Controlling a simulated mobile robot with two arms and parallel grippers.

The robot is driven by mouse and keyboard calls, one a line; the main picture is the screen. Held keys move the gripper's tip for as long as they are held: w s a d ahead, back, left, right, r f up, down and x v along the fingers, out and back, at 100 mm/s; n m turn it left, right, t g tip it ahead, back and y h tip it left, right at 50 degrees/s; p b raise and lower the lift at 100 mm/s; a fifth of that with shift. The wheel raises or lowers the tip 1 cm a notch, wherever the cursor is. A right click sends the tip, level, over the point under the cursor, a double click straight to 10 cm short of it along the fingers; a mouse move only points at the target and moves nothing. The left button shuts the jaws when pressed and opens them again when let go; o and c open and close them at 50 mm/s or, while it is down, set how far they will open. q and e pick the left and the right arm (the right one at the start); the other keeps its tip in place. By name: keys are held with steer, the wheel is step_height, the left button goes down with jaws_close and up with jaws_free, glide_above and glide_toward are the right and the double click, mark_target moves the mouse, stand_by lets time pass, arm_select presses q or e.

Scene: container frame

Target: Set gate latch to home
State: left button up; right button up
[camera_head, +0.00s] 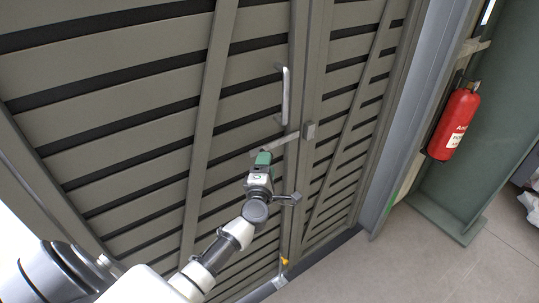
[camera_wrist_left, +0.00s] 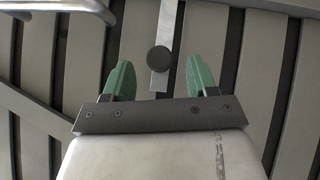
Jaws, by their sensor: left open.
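The gate latch (camera_head: 285,141) is a flat pale metal bar on the slatted grey-green gate (camera_head: 150,110). It slants up to the right to a small grey catch block (camera_head: 310,131) at the seam between the leaves. In the left wrist view the latch bar (camera_wrist_left: 167,28) runs down from the top edge and carries a dark round knob (camera_wrist_left: 159,59). My left gripper (camera_head: 263,157) has green fingers and is open at the latch's left end. In the left wrist view its fingers (camera_wrist_left: 160,75) stand on either side of the knob, with gaps both sides. My right gripper is out of view.
A metal pull handle (camera_head: 286,95) stands out from the gate above the latch. A small yellow-topped fitting (camera_head: 284,262) sits low at the seam. A red fire extinguisher (camera_head: 455,122) hangs at the right by a green post (camera_head: 490,130). The floor (camera_head: 400,265) at lower right is clear.

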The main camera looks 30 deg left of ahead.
arm_select(q)
steer(key=shift+x, duration=1.9)
